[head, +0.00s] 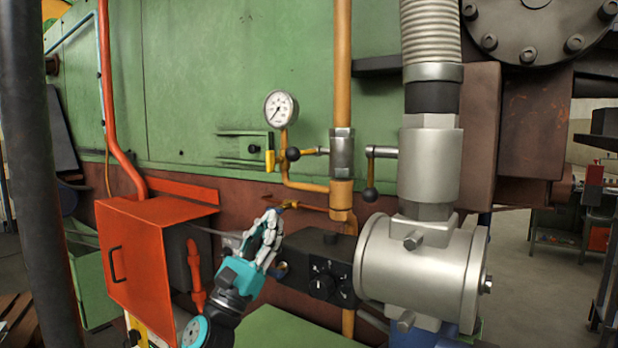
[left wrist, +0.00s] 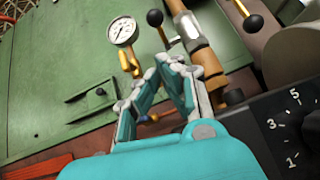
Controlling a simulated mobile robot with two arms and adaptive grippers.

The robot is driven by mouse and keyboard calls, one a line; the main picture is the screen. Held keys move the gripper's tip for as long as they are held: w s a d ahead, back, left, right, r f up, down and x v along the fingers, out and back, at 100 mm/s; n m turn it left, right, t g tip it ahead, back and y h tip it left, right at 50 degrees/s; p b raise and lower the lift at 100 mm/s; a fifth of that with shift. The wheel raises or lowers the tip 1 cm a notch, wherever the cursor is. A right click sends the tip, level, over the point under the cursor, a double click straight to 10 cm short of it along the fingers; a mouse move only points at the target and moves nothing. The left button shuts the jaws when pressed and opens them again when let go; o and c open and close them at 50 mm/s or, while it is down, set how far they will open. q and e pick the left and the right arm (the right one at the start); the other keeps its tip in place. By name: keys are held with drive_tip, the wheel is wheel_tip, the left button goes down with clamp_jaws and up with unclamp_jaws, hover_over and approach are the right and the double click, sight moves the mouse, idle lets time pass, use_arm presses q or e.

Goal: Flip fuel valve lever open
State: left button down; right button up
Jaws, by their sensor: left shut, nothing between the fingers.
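A lever with a black ball end (head: 293,154) sticks out level to the left from the silver valve body (head: 342,153) on the yellow vertical pipe. This lever's ball also shows in the left wrist view (left wrist: 155,18), above the fingers. A second lever (head: 370,194) hangs down, ball lowest, beside the thick silver fitting. The frames do not label either as the fuel valve lever. My left gripper (head: 268,222) is shut and empty, below and left of both levers and apart from them. Its fingers fill the middle of the left wrist view (left wrist: 172,64). My right gripper is not in view.
A pressure gauge (head: 281,109) stands above the level lever on a thin yellow pipe. A black box with a dial (head: 326,280) and a large silver cylinder (head: 420,270) are right of my gripper. An orange box (head: 143,260) is to the left. A green wall stands behind.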

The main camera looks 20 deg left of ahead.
sight(305, 152)
use_arm(q)
drive_tip(key=shift+d+r, duration=0.1)
drive_tip(key=shift+r, duration=0.15)
drive_tip(key=shift+s, duration=0.2)
drive_tip(key=shift+r+p, duration=0.35)
drive_tip(key=shift+r, duration=0.15)
drive_tip(key=p+x, duration=0.4)
drive_tip(key=x, duration=0.5)
drive_tip(key=shift+w, duration=0.25)
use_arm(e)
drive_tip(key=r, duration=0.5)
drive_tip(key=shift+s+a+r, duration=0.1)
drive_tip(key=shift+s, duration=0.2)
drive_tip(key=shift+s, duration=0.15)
use_arm(q)
drive_tip(key=shift+p, duration=0.3)
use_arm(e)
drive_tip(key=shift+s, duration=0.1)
